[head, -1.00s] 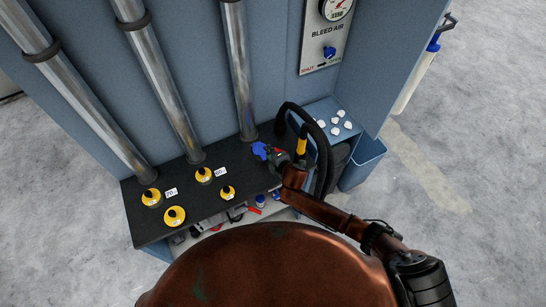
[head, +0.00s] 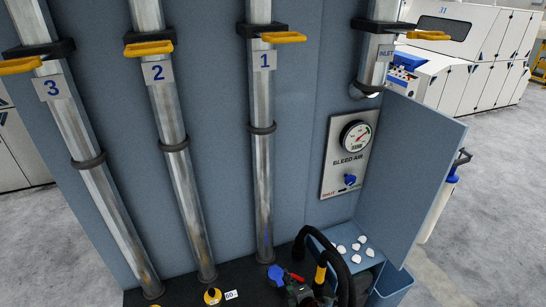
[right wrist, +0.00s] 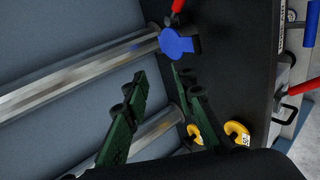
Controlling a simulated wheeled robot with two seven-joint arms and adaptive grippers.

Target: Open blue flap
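A blue flap-like piece (head: 277,274) with a red part beside it is low in the head view, by the foot of pipe 1 (head: 263,190). It also shows in the right wrist view (right wrist: 177,42), near the end of a metal pipe. I cannot tell from these views whether it is open or closed. My right gripper (head: 297,291) is just right of it in the head view. In the right wrist view its green fingers (right wrist: 156,77) are apart with nothing between them, and the blue piece is beyond the tips. My left gripper is not in view.
Pipes 2 (head: 180,190) and 3 (head: 84,150) run down the blue-grey panel, with yellow handles above. A gauge plate (head: 346,158) with a blue knob is at the right. A blue shelf (head: 347,233) holds several white pieces. Yellow-based fittings (right wrist: 238,131) stand on the black deck.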

